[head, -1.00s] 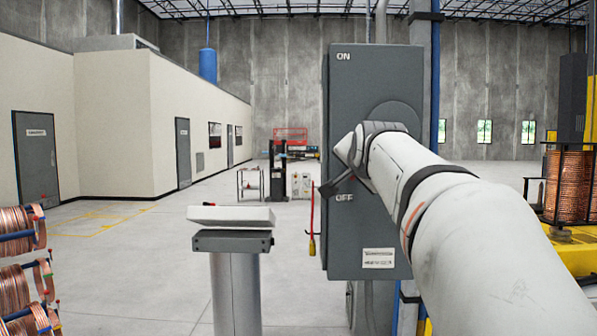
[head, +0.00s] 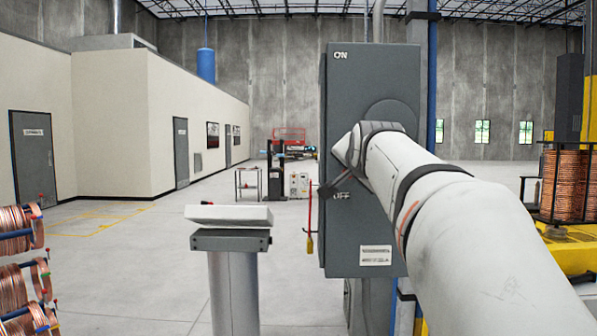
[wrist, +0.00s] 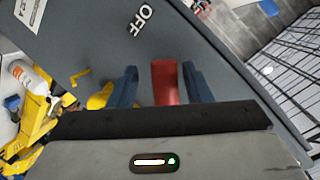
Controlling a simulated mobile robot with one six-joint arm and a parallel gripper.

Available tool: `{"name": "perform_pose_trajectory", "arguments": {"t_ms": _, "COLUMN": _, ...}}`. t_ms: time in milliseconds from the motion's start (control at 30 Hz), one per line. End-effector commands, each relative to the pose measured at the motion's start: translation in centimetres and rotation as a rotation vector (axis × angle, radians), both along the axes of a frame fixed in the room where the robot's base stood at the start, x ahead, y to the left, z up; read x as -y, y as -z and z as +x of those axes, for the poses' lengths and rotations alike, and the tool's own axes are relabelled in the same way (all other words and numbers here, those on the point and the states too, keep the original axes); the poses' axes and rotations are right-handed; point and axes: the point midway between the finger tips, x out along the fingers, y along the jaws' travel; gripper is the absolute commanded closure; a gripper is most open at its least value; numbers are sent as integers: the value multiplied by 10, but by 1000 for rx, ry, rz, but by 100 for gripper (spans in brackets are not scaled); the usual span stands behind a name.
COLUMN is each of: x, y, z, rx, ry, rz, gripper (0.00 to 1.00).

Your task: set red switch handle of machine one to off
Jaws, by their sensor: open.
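The grey switch box of the machine (head: 345,95) stands in front of me, with ON near its top and OFF lower down. My gripper (head: 328,189) is at the box's left edge in the head view, just by the OFF lettering. In the wrist view my gripper (wrist: 161,86) is open, its two dark blue fingers on either side of the red handle (wrist: 165,82). Gaps show between the handle and both fingers. The OFF lettering (wrist: 140,20) is beyond them. In the head view the handle is hidden or too small to make out.
A grey pedestal with a slanted top (head: 230,216) stands left of the box. A thin red rod with a yellow lower end (head: 309,225) is at the box's left side. Copper coils (head: 20,275) stand at the far left. Open floor lies beyond the pedestal.

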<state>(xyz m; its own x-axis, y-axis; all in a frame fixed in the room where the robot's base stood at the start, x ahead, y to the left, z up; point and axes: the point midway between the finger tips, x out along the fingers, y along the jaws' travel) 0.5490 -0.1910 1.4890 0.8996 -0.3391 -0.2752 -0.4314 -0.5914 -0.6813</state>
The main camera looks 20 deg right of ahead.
Motion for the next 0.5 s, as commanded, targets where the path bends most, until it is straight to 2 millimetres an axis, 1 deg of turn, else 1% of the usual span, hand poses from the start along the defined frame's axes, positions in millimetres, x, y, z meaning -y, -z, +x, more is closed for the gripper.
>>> {"name": "perform_pose_trajectory", "arguments": {"t_ms": 67, "x": -1, "y": -1, "z": -1, "rx": 2, "ry": -1, "rz": -1, "gripper": 55}}
{"name": "perform_pose_trajectory", "arguments": {"t_ms": 167, "x": -3, "y": -4, "z": -9, "rx": 6, "ry": 0, "rz": -1, "gripper": 55}}
{"name": "perform_pose_trajectory", "arguments": {"t_ms": 500, "x": -22, "y": -17, "z": -60, "rx": 3, "ry": 0, "rz": -1, "gripper": 55}}
